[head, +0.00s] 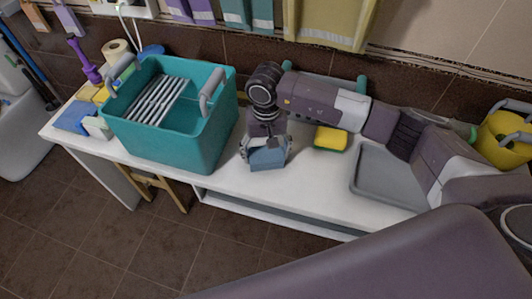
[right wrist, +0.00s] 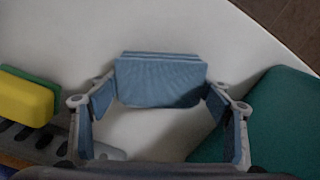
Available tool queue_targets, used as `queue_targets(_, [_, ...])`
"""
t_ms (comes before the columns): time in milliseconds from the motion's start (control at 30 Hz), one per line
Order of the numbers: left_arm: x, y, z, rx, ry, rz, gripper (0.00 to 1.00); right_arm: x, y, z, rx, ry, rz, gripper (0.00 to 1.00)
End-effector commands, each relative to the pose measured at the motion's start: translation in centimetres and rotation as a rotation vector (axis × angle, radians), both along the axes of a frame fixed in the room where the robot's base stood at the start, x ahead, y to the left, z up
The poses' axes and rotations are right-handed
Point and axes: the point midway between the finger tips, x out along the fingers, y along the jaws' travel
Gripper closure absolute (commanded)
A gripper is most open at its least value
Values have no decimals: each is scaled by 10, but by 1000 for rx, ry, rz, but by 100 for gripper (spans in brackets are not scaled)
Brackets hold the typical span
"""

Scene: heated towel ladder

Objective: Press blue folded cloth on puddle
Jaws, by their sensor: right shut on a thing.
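The blue folded cloth (head: 268,159) is between the fingers of my right gripper (head: 266,151), over the white bench top just right of the teal basket. In the right wrist view the cloth (right wrist: 160,82) shows its folded layers along the far edge, with the fingertips of my right gripper (right wrist: 158,97) at its two sides. I cannot tell whether the cloth touches the bench. I cannot make out a puddle in either view; the cloth and gripper hide part of the bench. My left gripper is not in view.
The teal basket (head: 172,145) holding a grey rack stands left of the cloth on the white bench (head: 300,185). A yellow-green sponge (head: 330,138) and grey tray (head: 385,183) lie to the right. Bare bench lies between cloth and tray.

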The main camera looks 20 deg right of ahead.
Motion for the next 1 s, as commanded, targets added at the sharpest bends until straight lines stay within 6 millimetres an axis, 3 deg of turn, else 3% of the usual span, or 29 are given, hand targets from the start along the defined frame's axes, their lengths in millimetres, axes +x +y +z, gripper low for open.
queue_targets(1000, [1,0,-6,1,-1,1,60,0,0,-1,0,0,0,67])
